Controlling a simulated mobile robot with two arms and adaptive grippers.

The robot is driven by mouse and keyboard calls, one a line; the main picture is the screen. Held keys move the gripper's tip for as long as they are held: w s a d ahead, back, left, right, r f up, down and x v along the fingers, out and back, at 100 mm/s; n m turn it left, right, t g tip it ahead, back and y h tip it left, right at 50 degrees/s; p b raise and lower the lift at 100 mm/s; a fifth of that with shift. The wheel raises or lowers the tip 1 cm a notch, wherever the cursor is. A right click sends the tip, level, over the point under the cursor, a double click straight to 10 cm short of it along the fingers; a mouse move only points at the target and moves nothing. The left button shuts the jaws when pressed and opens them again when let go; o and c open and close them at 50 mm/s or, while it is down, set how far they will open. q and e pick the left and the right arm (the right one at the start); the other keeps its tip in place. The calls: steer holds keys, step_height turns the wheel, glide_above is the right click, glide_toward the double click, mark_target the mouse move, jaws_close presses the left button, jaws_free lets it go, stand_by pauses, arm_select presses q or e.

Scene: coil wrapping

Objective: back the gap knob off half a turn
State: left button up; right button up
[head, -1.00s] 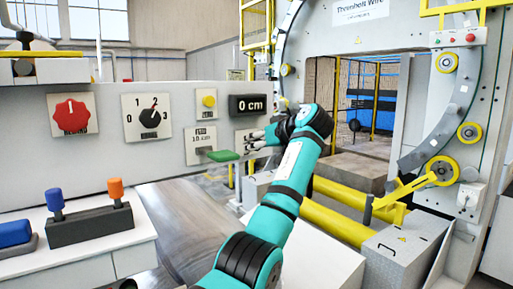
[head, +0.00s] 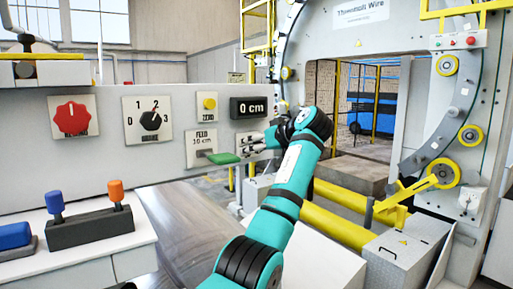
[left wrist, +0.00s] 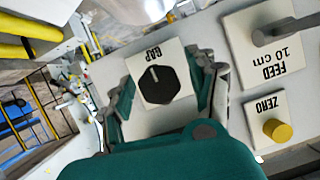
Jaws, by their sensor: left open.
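The gap knob (left wrist: 159,84) is a black six-sided knob with a white pointer line, on a white plate marked GAP, in the left wrist view. My left gripper (left wrist: 163,80) is open, with one teal finger on each side of the knob. A gap shows between the fingers and the knob's sides; how deep the fingertips reach is unclear. In the head view my left gripper (head: 262,143) is at the right end of the grey panel (head: 80,168), and it largely hides the knob. My right gripper is in neither current view.
The green-handled feed lever (head: 223,158) sits just left of my gripper. The yellow zero button (head: 209,103), the 0 cm display (head: 248,107), a black dial (head: 151,120) and a red knob (head: 71,116) share the panel. The ring machine (head: 425,110) stands right.

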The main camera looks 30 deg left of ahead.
arm_select(q)
steer(key=v, duration=1.2)
steer(key=shift+r, duration=0.1)
